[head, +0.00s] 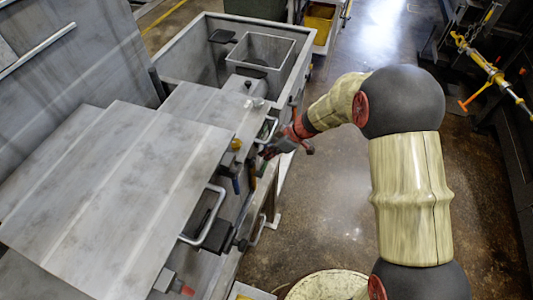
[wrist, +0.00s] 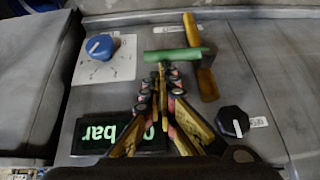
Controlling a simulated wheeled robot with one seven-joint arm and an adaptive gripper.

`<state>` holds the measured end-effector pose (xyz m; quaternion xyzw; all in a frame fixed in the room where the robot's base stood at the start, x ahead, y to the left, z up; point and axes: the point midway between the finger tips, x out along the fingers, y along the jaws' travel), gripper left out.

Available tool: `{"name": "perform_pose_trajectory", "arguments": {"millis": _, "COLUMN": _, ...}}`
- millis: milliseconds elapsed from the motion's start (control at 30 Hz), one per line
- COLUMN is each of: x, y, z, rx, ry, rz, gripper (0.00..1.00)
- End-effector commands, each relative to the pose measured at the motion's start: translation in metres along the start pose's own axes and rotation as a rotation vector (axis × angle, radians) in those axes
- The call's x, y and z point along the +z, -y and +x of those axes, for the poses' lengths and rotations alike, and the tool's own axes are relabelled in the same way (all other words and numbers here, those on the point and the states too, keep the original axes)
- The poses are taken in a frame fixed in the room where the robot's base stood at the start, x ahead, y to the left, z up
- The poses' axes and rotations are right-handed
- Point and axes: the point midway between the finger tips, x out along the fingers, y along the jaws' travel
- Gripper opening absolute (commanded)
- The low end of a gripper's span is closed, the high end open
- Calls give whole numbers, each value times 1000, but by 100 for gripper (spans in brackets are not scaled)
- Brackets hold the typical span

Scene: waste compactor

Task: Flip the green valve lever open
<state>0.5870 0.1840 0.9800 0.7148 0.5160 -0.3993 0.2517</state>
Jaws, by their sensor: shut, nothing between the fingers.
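The green valve lever (wrist: 174,54) lies crosswise in the wrist view, above and just beyond my fingertips. Its right end meets a yellow-orange handle (wrist: 191,31) that runs up and down the picture. My gripper (wrist: 162,70) is shut and empty, with its tips close to the underside of the green lever in the picture; I cannot tell whether they touch.
Left of the lever is a blue knob (wrist: 100,46) on a white dial plate. A lit display (wrist: 90,134) reading in bar and a black knob (wrist: 233,121) flank my fingers. Metal covers (head: 110,200) and an open bin (head: 262,50) stand left; the floor (head: 330,200) at right is clear.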

Motion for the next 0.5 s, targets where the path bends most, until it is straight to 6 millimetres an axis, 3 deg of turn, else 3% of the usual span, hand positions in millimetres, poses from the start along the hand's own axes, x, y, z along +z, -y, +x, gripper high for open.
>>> {"name": "perform_pose_trajectory", "arguments": {"millis": 500, "x": 5, "y": -4, "z": 6, "rx": -71, "ry": 1, "rz": 49, "gripper": 0}}
